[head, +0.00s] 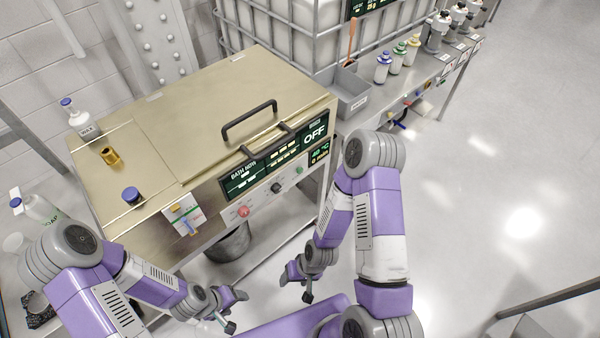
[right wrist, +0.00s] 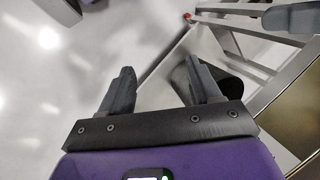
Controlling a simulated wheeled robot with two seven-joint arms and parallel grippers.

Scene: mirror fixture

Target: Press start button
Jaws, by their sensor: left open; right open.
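A metal bath machine (head: 190,115) with a closed lid and handle stands in the head view. Its front panel carries a green button (head: 299,171) at the right, a black knob (head: 276,188) in the middle and a red button (head: 243,211) at the left. I cannot read any button label. A display (head: 314,134) reads OFF. My right gripper (head: 298,288) is open and empty, below and in front of the panel, apart from it. It also shows open in the right wrist view (right wrist: 160,88). My left gripper (head: 238,309) is open and empty, low in front of the machine.
A dark bucket (head: 228,243) stands under the machine. A grey bin (head: 350,97) and several bottles (head: 398,58) stand on the bench at the right. A blue-capped bottle (head: 82,120) stands on the machine's left side. The floor at the right is largely clear.

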